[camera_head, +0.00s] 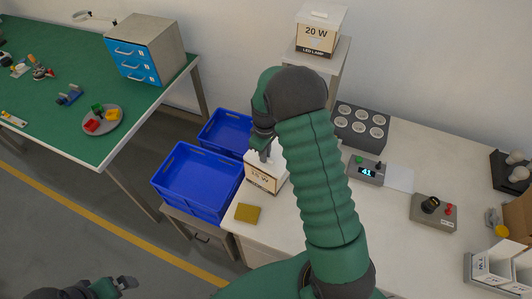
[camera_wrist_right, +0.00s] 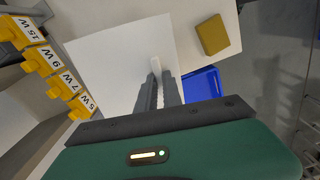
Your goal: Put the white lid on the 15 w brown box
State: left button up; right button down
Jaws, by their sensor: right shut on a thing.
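The brown box (camera_head: 262,181), whose label reads 15 W, stands near the left end of the white table. The white lid (camera_head: 252,158) is at the top of this box, partly hidden by my right gripper. In the wrist view the lid (camera_wrist_right: 110,65) is a broad white square. My right gripper (camera_wrist_right: 157,80) is shut on the lid's narrow white handle (camera_wrist_right: 156,66). In the head view my right gripper (camera_head: 265,153) is right above the box. I cannot tell whether the lid rests fully on it. My left gripper (camera_head: 127,283) is at the lower left, apart from everything; its jaw opening is unclear.
A yellow pad (camera_head: 247,213) lies in front of the box. Blue crates (camera_head: 197,180) stand to its left. A lidded 20 W box (camera_head: 316,38) sits on a raised stand behind. A grey tray with round holes (camera_head: 360,126) and a display unit (camera_head: 366,171) are to the right.

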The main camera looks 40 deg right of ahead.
jog(key=shift+a+r, duration=0.25)
jog(key=shift+a, duration=0.7)
jog(key=shift+w+f, duration=0.15)
jog(key=shift+w, duration=0.1)
jog(key=shift+d+f, duration=0.15)
jog(key=shift+d, duration=0.25)
jog(key=shift+a, duration=0.2)
jog(key=shift+a+f, duration=0.3)
jog(key=shift+f+b, duration=0.2)
jog(key=shift+b, duration=0.1)
jog(key=shift+f, duration=0.4)
jog(key=c, duration=1.7)
grip_release()
jog(key=shift+d+r, duration=0.1)
jog(key=shift+c, duration=0.2)
jog(key=o, duration=0.3)
jog(key=shift+d, duration=0.2)
pick_arm(q)
jog(key=shift+a+f, duration=0.2)
jog(key=shift+f, duration=0.2)
pick_arm(e)
jog(key=shift+o, duration=0.2)
jog(key=shift+a, duration=0.1)
